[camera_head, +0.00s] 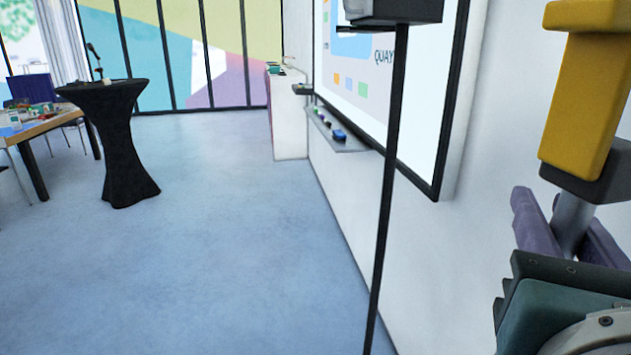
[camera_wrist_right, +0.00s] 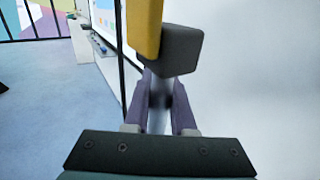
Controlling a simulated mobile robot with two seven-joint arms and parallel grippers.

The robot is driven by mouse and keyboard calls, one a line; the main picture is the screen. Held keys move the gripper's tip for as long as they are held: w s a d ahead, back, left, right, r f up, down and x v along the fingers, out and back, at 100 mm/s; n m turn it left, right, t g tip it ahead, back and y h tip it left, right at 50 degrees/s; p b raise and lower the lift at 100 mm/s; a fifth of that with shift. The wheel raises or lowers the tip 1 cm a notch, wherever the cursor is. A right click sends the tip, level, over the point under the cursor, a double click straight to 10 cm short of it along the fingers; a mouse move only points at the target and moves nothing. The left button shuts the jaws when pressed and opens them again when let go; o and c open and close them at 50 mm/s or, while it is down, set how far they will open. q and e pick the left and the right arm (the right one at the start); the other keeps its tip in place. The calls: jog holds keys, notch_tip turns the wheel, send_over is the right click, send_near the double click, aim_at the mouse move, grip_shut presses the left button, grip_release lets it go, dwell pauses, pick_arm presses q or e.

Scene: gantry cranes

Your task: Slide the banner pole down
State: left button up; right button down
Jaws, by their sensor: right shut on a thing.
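My right gripper (camera_head: 566,222) is at the right edge of the head view, its two purple fingers shut around a grey metal pole (camera_head: 571,228), which I take to be the banner pole. The pole rises into a dark grey collar (camera_head: 588,182) with a thick yellow part (camera_head: 583,95) above it. In the right wrist view the pole (camera_wrist_right: 160,105) stands between the fingers, just below the collar (camera_wrist_right: 168,52). The pole's lower end is hidden by my gripper. My left gripper is not in view.
A thin black upright (camera_head: 390,170) with a dark box on top stands before a wall-mounted whiteboard (camera_head: 425,110). A marker tray (camera_head: 335,137) juts from the wall. A black-draped round table (camera_head: 118,140) and a wooden table stand left. The blue floor between is clear.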

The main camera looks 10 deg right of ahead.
notch_tip(320, 180, down, 23)
jog(key=b, duration=1.9)
jog(key=c, duration=0.8)
grip_release()
jog(key=shift+o, duration=0.2)
jog(key=shift+a, duration=0.1)
